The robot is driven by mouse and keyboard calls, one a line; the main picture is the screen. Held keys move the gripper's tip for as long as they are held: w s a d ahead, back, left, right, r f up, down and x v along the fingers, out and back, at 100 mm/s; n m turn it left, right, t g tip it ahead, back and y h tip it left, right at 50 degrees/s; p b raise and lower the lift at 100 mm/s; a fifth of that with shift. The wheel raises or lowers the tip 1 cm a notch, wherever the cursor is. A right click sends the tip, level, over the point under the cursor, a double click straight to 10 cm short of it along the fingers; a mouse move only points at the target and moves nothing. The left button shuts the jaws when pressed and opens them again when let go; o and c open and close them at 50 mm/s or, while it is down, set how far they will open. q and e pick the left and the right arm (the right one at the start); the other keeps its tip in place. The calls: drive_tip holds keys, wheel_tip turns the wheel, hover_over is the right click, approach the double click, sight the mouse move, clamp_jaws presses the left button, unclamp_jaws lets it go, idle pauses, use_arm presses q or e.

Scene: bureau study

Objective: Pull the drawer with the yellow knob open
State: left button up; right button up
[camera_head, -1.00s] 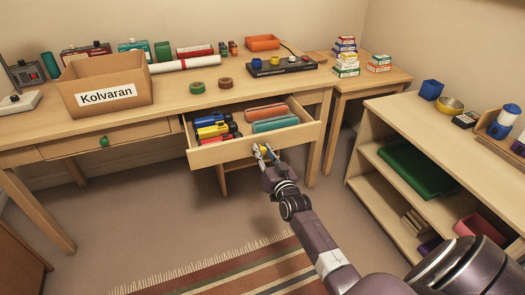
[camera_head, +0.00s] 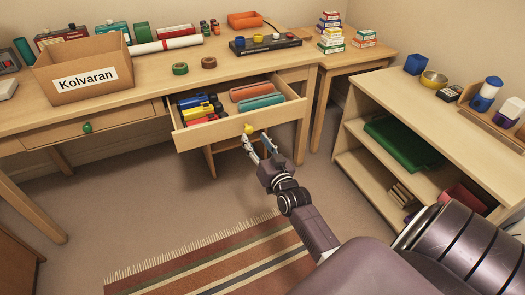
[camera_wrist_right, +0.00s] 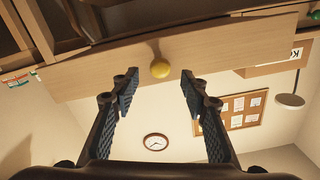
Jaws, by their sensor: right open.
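The drawer with the yellow knob (camera_head: 248,129) is pulled out from the desk, and its front panel (camera_head: 215,134) stands well clear of the desk edge. My right gripper (camera_head: 258,142) is open just in front of the knob and apart from it. In the right wrist view the yellow knob (camera_wrist_right: 160,69) sits on the drawer front, beyond and between the two open fingertips (camera_wrist_right: 158,90). The fingers hold nothing. My left gripper is not in these views.
Inside the drawer lie several coloured items and trays (camera_head: 260,101). A closed drawer with a green knob (camera_head: 87,127) is to the left. A cardboard box labelled Kolvaran (camera_head: 50,73) stands on the desk. A low shelf (camera_head: 420,101) is at right.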

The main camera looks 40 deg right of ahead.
drive_tip(key=v, duration=0.6)
drive_tip(key=shift+w, duration=0.1)
idle(0.3)
